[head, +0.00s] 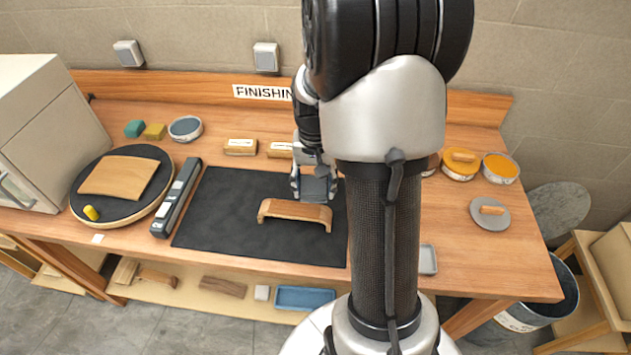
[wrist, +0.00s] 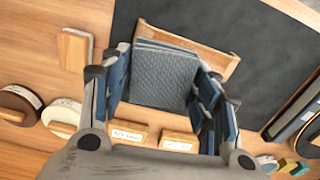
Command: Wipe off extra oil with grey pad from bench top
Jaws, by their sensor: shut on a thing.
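The grey pad (wrist: 165,78) is textured and sits between the blue-lined fingers of my gripper (wrist: 164,66), which is shut on it. In the head view my gripper (head: 314,180) and the pad (head: 317,190) are just behind the bent wooden bench (head: 296,210). The bench stands on the black mat (head: 220,215), its curved ends down. In the wrist view the bench top (wrist: 213,62) shows partly beyond the pad, which hides much of it. I cannot tell whether the pad touches the bench. No separate oil patch can be made out.
A black round board (head: 150,205) with a curved wooden panel is at left, beside a long grey-black tool (head: 177,198). Labelled wooden blocks (head: 240,147) stand behind the mat. Orange-filled tins (head: 500,168) and a grey disc (head: 490,215) are at right. The mat's left part is clear.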

